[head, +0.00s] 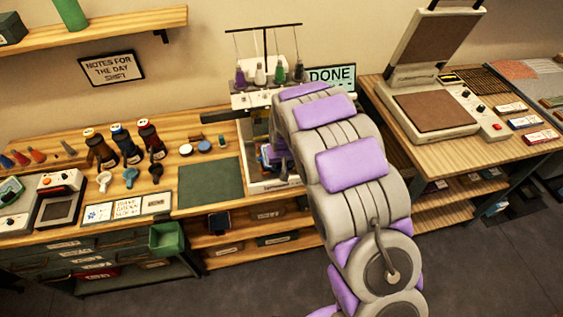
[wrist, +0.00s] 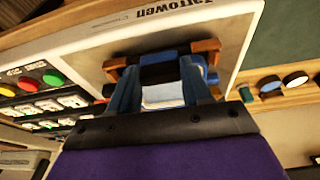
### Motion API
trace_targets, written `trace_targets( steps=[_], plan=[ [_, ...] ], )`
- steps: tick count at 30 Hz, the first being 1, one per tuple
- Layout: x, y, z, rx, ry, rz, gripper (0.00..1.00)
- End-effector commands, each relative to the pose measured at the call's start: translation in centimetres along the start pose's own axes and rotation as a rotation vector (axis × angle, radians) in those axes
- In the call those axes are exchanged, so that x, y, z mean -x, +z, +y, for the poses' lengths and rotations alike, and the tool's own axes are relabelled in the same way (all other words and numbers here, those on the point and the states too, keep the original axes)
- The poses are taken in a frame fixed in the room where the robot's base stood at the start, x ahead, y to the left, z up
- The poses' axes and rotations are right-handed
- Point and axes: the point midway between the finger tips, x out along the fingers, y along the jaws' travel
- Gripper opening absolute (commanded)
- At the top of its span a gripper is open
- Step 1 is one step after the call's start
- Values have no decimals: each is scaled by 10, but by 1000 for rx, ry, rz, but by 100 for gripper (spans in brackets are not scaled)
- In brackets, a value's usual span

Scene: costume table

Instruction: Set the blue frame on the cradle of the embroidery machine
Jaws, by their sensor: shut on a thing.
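The embroidery machine (head: 242,101) stands on the wooden bench, partly hidden behind my arm. Its white base (wrist: 100,42) fills the upper part of the wrist view. My gripper (wrist: 160,78) is low at the machine's front, its fingers pointing in toward the base. It is shut on the blue frame (wrist: 163,93), which shows pale blue and white between the fingers. The brown cradle (wrist: 206,46) shows in pieces just beyond and beside the fingertips. The frame lines up closely with the cradle; I cannot tell whether they touch. In the head view my arm mostly hides the frame and cradle.
A green mat (head: 210,183) lies left of the machine, with small round tins (head: 204,146) behind it. Dark bottles (head: 126,143) stand farther left. Thread cones (head: 260,74) stand on top of the machine. A heat press (head: 430,110) is on the right table.

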Motion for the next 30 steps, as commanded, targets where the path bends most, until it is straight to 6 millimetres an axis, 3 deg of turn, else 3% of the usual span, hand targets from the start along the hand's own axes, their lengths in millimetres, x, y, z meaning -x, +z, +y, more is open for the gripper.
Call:
trace_targets(
  steps=[5, 6, 15, 30],
  plan=[
    [-2, 1, 0, 0, 0, 0, 22],
    [-2, 0, 0, 0, 0, 0, 49],
    [-2, 0, 0, 0, 0, 0, 78],
    [-1, 0, 0, 0, 0, 0, 78]
  ],
)
